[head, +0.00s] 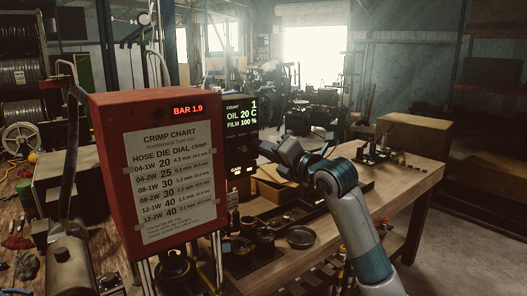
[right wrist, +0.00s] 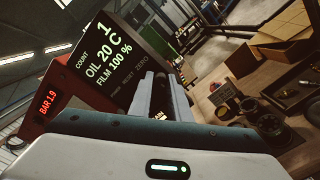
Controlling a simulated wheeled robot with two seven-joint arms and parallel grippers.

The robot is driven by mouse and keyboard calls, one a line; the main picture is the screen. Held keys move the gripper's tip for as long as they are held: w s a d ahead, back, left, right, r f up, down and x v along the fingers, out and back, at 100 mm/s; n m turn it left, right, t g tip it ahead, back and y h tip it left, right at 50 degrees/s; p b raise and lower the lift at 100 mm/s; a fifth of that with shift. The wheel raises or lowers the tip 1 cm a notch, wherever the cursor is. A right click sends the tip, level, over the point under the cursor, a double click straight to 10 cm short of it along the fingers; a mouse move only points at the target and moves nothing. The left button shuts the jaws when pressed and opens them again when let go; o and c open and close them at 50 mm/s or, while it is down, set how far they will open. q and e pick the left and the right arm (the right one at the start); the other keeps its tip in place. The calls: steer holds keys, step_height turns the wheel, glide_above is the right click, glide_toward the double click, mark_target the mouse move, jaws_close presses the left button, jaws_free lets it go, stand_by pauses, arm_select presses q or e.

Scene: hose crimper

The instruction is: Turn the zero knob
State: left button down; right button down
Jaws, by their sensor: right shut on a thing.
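The red crimper (head: 152,170) carries a dark control panel (head: 240,128) on its right side, reading count 1, oil 20 C and film 100 %. In the right wrist view the panel (right wrist: 118,52) has a lower row of faint labels, with ZERO at the right end. My right gripper (head: 262,149) reaches the panel's lower right from the right. Its two fingers (right wrist: 166,97) are close together at the ZERO end, shut on the zero knob, which they hide. My left gripper is not in view.
A wooden workbench (head: 385,195) extends right of the crimper, with a cardboard box (head: 414,135) at its far end. Below my right arm are a dark tray with jars and a round metal dish (head: 300,236). A cluttered bench is at left.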

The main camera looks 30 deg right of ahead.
arm_select(q)
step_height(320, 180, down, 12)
steer(key=b, duration=1.2)
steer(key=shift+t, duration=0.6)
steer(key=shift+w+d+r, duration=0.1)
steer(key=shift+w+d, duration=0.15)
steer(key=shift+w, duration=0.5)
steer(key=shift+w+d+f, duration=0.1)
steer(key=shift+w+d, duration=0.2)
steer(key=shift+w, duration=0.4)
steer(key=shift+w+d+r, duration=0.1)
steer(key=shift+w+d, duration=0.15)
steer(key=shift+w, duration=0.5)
arm_select(e)
steer(key=shift+n, duration=5.8)
